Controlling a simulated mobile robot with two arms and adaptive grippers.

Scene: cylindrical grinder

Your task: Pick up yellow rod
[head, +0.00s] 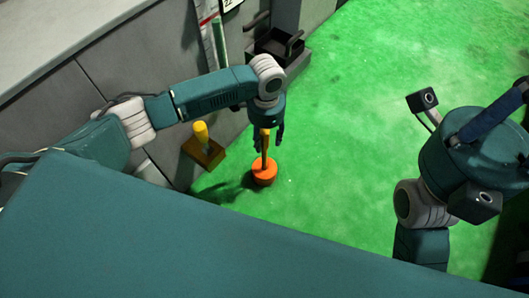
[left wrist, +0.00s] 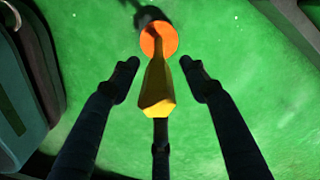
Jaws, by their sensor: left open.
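A yellow rod (head: 265,152) stands upright in a round orange base (head: 264,173) on the green floor. My left gripper (head: 269,143) points down over the rod's upper end. In the left wrist view, the rod (left wrist: 157,95) runs up the middle between the dark fingers of the open gripper (left wrist: 160,75), with the orange base (left wrist: 167,39) beyond the fingertips. There is a clear gap between the rod and the two side fingers. A third finger lies partly behind the rod; whether it touches cannot be told.
A second yellow-topped piece (head: 201,134) stands on a brown block (head: 204,153) left of the orange base, close to the grey machine wall (head: 100,75). A dark open bin (head: 277,45) is at the back. Green floor to the right is clear.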

